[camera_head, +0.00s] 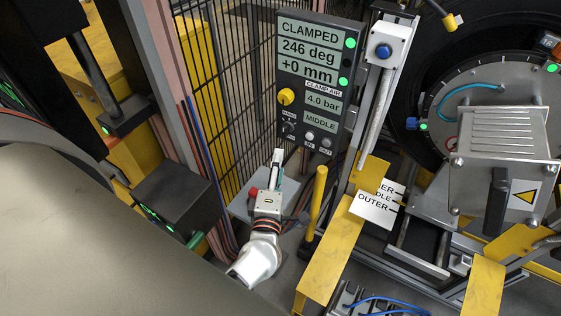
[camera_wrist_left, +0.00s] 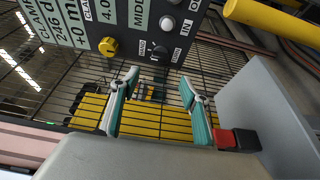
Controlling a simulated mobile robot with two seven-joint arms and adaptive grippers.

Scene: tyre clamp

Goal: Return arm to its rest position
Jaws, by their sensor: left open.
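My left arm comes up from the bottom in the head view. Its left gripper (camera_head: 277,158) points toward the lower part of the control panel (camera_head: 313,90). In the left wrist view, the gripper (camera_wrist_left: 160,82) has its two teal fingers apart with nothing between them. The panel reads CLAMPED, 246 deg, +0 mm, 4.0 bar and MIDDLE. Its yellow knob (camera_head: 286,96) and black switch (camera_head: 289,127) show clear of the fingers; the left wrist view also shows the yellow knob (camera_wrist_left: 107,46) and the black switch (camera_wrist_left: 160,53). My right gripper is in neither view.
A yellow post (camera_head: 317,195) stands just right of the left gripper. Black mesh fencing (camera_head: 222,90) is behind and left. A rail with a blue button (camera_head: 383,52), a yellow beam (camera_head: 330,255) and the wheel clamp machine (camera_head: 505,150) are on the right.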

